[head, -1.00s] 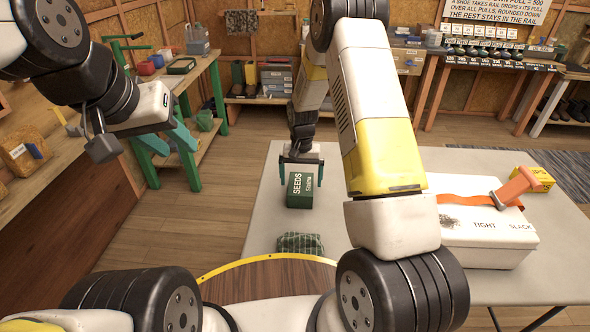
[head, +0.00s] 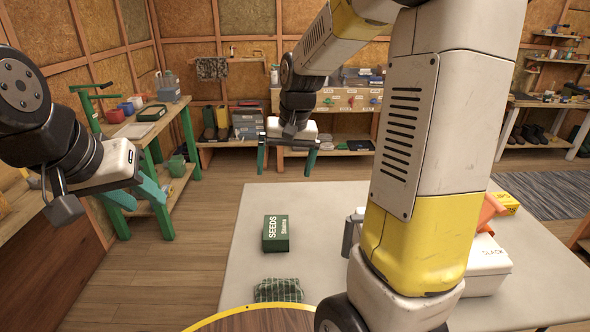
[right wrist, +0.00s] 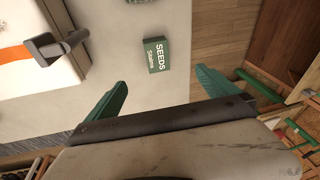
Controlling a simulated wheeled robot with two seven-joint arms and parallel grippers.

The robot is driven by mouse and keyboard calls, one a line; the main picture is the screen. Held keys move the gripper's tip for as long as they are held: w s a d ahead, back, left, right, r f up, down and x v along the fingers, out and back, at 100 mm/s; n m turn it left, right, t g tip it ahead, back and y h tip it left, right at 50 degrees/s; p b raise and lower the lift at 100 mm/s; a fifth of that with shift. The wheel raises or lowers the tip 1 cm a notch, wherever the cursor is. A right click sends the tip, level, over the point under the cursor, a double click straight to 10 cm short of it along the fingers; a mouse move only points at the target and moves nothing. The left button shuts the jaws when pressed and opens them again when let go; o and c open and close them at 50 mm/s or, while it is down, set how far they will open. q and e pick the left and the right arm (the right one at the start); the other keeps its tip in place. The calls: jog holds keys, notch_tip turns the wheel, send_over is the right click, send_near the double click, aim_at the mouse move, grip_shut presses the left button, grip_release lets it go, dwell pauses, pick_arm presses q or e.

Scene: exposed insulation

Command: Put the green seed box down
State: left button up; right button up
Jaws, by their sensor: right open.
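The green seed box (head: 276,233), marked "SEEDS Slaims", rests upright on the grey table top (head: 335,215). It also shows in the right wrist view (right wrist: 158,54), lying clear between and beyond the fingers. My right gripper (head: 286,168) is open and empty, with its two green fingers (right wrist: 160,80) wide apart. It is raised and apart from the box, behind it in the head view. My left gripper (head: 135,196) is at the far left, away from the table; its finger gap is unclear.
A green checked cloth (head: 279,289) lies on the table in front of the box. A white case (head: 488,268) with an orange strap (head: 490,212) stands on the right, partly behind my right arm. A green-legged bench (head: 150,130) stands at back left.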

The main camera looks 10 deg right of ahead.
jog(key=s+r+n+t, duration=0.1)
jog(key=s+r, duration=0.3)
jog(key=s, duration=0.5)
jog(key=s+r+n+t, duration=0.1)
jog(key=s+r, duration=0.4)
jog(key=s, duration=0.5)
jog(key=shift+d+t+y, duration=0.4)
jog(key=shift+d+t, duration=0.05)
jog(key=shift+t, duration=0.45)
jog(key=shift+s, duration=0.1)
